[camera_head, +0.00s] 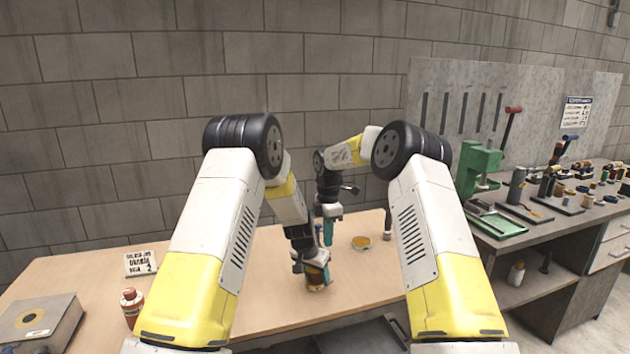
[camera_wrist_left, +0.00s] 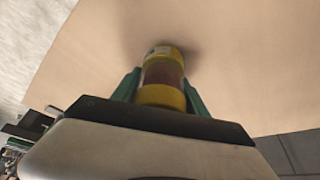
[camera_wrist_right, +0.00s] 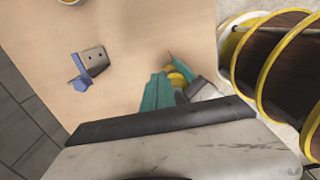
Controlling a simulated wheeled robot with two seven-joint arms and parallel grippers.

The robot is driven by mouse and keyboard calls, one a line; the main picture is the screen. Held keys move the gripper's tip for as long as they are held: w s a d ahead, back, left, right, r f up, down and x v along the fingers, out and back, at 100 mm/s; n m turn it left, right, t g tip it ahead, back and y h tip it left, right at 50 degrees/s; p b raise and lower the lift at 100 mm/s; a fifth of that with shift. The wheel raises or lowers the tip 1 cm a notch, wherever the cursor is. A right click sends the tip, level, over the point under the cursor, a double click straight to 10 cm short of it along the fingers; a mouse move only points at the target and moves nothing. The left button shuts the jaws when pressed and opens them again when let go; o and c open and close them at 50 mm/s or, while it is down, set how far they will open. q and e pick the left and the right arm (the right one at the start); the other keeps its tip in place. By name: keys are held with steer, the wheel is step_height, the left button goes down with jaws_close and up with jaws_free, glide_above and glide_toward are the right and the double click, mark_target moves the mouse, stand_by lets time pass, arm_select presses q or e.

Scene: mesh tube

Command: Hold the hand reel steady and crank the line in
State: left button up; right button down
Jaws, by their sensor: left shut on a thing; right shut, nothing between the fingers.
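The hand reel is a small yellow drum with a reddish-brown band; it shows in the left wrist view (camera_wrist_left: 162,75) and low in the head view (camera_head: 317,284). My left gripper (camera_head: 315,268) is shut on it over the wooden table, with a green finger on either side in the left wrist view. My right gripper (camera_head: 328,230) is shut and empty, just above and right of the left one. In the right wrist view its teal fingers (camera_wrist_right: 160,90) are beside a small yellow part, apparently the reel. Whether they touch is unclear. The crank is not clearly visible.
An orange round dish (camera_head: 361,243) lies right of the grippers. A metal plate with a blue part (camera_wrist_right: 92,62) lies on the table. A tool bench (camera_head: 540,230) stands right.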

steer(key=shift+f, duration=0.45)
steer(key=shift+s+a, duration=0.4)
steer(key=shift+a, duration=0.1)
stand_by(0.8)
steer(key=shift+s+d, duration=0.25)
steer(key=shift+s, duration=0.05)
steer(key=shift+s+d, duration=0.25)
steer(key=shift+s, duration=0.2)
steer(key=shift+s, duration=0.1)
steer(key=shift+s+d, duration=0.1)
steer(key=shift+s, duration=0.5)
steer(key=shift+s, duration=0.2)
stand_by(0.5)
